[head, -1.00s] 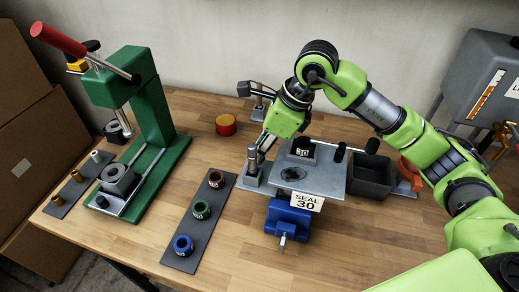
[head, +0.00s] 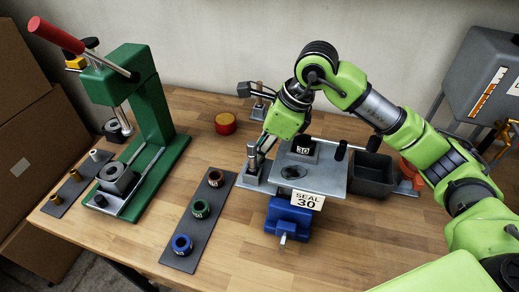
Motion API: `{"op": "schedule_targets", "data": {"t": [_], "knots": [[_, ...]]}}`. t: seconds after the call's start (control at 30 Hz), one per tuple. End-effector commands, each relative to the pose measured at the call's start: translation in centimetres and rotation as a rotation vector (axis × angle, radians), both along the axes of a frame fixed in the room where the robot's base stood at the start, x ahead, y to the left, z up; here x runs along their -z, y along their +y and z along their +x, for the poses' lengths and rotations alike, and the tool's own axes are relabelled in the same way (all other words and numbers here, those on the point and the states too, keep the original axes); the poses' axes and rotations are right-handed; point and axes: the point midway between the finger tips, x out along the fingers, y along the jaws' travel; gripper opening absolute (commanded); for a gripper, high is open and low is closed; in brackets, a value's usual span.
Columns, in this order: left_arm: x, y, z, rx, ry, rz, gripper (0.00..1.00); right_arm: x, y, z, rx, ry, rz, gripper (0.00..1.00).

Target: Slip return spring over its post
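My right gripper (head: 257,152) points down at a small upright metal post (head: 251,160) on a light grey base plate (head: 254,179), just left of the steel fixture plate. Its fingers are at or very close to the post top. They are small and partly hidden, so I cannot tell whether they are open or shut. I cannot make out a return spring; one may be hidden at the fingertips. The steel plate (head: 325,181) sits over a blue vise (head: 289,215) with a "SEAL 30" label and carries a black block marked 30 (head: 303,147). My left gripper is not in view.
A green arbor press (head: 153,110) with a red handle stands left. A dark strip (head: 213,204) holds brown, green and blue rings. A dark bin (head: 372,174) is right of the fixture. A red-and-yellow round piece (head: 225,124) lies behind. The front right wooden tabletop is clear.

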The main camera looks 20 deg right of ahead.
Motion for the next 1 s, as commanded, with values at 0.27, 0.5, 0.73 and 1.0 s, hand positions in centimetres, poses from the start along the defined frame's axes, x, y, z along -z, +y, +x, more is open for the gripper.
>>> {"op": "schedule_targets", "data": {"t": [0.27,0.5,0.73,1.0], "knots": [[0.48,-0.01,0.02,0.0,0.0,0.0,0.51,0.49,0.0,0.01,0.0,0.0,0.0,0.05],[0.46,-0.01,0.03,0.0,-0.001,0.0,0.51,0.54,0.04,-0.07,-0.002,0.002,0.0,0.39],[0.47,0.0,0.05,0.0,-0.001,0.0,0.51,0.62,0.05,-0.13,-0.002,0.004,-0.001,0.39],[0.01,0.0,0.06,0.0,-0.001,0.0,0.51,-0.12,0.05,-0.1,-0.002,0.003,0.0,0.39]]}}
